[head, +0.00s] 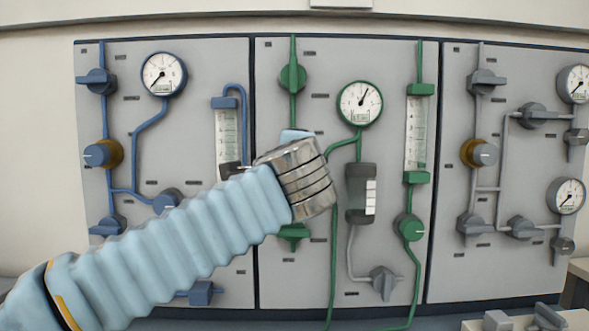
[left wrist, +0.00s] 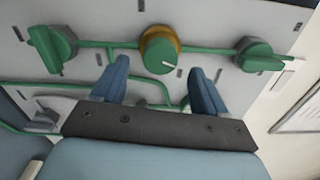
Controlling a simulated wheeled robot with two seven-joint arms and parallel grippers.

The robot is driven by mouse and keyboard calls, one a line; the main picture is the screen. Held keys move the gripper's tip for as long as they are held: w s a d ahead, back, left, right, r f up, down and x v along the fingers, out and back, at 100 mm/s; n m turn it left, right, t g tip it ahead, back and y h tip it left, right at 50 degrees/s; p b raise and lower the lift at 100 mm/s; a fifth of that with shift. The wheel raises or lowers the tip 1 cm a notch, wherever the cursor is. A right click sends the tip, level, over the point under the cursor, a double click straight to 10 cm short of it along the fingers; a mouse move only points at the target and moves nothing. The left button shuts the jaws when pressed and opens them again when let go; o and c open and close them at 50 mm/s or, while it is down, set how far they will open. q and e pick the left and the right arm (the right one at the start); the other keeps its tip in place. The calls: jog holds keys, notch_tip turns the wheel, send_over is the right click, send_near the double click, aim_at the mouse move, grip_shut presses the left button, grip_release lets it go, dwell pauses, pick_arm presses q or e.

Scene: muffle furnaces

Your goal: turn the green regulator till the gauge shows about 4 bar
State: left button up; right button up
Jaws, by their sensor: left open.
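The green regulator (left wrist: 160,50) is a round green knob with a white mark and a gold collar, seen in the left wrist view. My left gripper (left wrist: 158,66) is open, its two blue fingers apart on either side just short of the knob; I cannot tell whether they touch it. In the head view my left arm and metal wrist hide the regulator and fingers. The green-rimmed gauge (head: 360,104) is clear in the head view; its needle points up and slightly right, and its numbers are too small to read. My right gripper is not in view.
Green valve handles (left wrist: 55,48) and (left wrist: 258,54) flank the regulator in the left wrist view. A green flowmeter (head: 416,132) stands right of the gauge. Blue-piped (head: 205,70) and grey-piped (head: 515,80) panels lie either side.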

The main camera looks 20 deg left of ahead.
pick_arm(q)
jog(key=b+v, duration=0.1)
jog(key=v, duration=0.9)
jog(key=shift+w, duration=0.1)
dwell(0.8)
jog(key=w+a+n, duration=0.1)
jog(key=w+n, duration=0.3)
jog(key=n, duration=0.2)
jog(key=w+a+n+p, duration=0.1)
jog(key=w+n, duration=0.4)
jog(key=n, duration=0.1)
jog(key=w+a+n+p, duration=0.1)
jog(key=w+a+n, duration=0.1)
jog(key=w+n, duration=0.3)
jog(key=shift+w+a+r+n, duration=0.1)
jog(key=shift+w+r+n, duration=0.15)
jog(key=shift+n, duration=0.25)
